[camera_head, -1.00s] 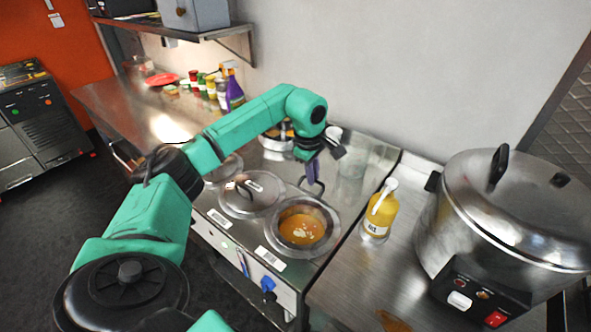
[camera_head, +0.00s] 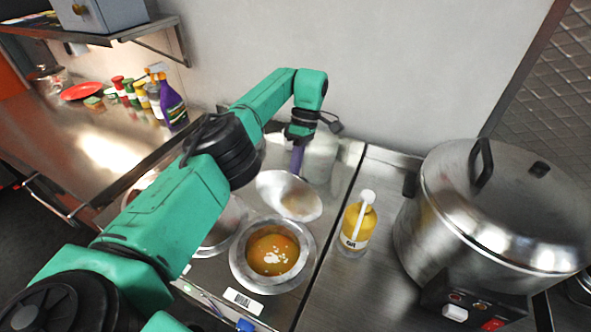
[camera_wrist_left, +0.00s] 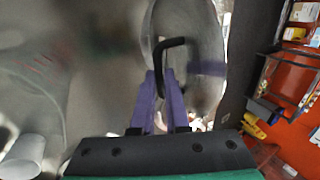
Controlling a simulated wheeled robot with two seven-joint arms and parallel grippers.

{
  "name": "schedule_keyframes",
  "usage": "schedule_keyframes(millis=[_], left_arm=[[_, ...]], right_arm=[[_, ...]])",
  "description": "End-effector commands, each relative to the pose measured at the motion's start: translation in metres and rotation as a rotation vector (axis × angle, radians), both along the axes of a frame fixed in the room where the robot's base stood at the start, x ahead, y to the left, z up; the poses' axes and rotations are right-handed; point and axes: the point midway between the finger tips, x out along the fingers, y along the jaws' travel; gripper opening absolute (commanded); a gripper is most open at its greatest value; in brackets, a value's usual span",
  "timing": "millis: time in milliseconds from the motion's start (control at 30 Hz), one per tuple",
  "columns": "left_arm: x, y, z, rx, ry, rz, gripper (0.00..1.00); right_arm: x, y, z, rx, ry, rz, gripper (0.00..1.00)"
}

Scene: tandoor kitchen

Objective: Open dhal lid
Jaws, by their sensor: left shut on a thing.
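The dhal pot (camera_head: 272,258) is set in the counter in the head view. It is uncovered, and orange dhal with pale bits shows inside. A round metal lid (camera_head: 271,184) hangs tilted just behind the pot, its underside partly facing the camera. My left gripper (camera_head: 297,166) has purple fingers and is shut on the lid's handle. In the left wrist view the purple fingers (camera_wrist_left: 162,100) are at the black handle (camera_wrist_left: 172,43), with the lid (camera_wrist_left: 206,45) beyond. My right gripper is not in view.
A yellow oil bottle (camera_head: 357,222) stands right of the pot. A large steel cooker (camera_head: 500,220) fills the right. Another pot (camera_head: 222,232) is partly hidden behind my left arm. Spice bottles and a purple spray bottle (camera_head: 172,103) stand at the back left.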

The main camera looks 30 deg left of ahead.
Motion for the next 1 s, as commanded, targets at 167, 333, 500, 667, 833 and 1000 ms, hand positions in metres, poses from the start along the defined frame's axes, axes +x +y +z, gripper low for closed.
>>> schedule_keyframes(millis=[167,333,500,667,833,1000], left_arm=[[-0.0019,0.001,-0.0042,0.005,0.012,0.003,0.0],[-0.0019,0.001,-0.0039,0.004,0.011,0.004,0.0],[-0.0015,0.0009,-0.0031,0.002,0.01,0.003,0.42],[-0.001,0.0005,-0.0017,0.001,0.008,0.002,0.42],[-0.0008,0.0003,-0.0008,-0.001,0.007,0.001,0.42],[-0.0006,0.0002,-0.0001,-0.001,0.005,0.001,0.42]], right_arm=[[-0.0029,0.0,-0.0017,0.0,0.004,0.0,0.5],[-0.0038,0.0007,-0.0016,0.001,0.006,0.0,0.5],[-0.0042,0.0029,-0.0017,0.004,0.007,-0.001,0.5],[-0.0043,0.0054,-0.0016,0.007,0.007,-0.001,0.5],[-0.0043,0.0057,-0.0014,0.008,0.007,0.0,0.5],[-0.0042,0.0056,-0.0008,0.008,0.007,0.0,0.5]])
